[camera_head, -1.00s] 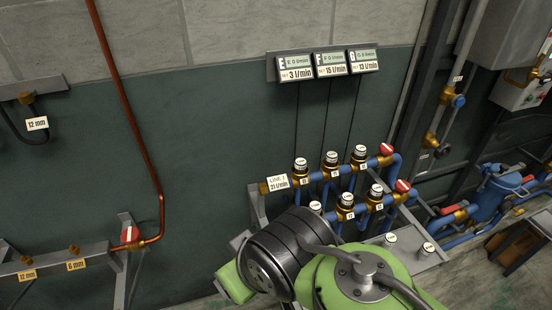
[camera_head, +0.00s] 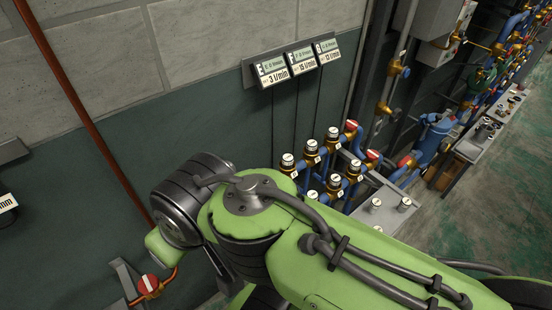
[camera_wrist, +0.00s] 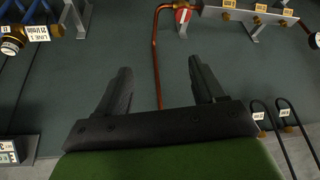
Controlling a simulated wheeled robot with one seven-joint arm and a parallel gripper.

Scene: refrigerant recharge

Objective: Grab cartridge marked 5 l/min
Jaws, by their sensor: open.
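My gripper (camera_wrist: 160,85) is open and empty in the wrist view, its two dark fingers spread in front of the dark green wall. No cartridge with a readable 5 l/min mark shows in either view. In the head view, brass valve bodies with round white-topped cartridges (camera_head: 312,146) sit on blue pipes behind my green arm. My arm hides part of the manifold in the head view.
Three display boxes (camera_head: 301,60) hang on the wall above the manifold, the left one reading 3 l/min. A copper pipe (camera_wrist: 155,50) with a red valve (camera_wrist: 183,15) runs down the wall. A long workbench (camera_head: 490,130) stands at the right. Floor is free at far right.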

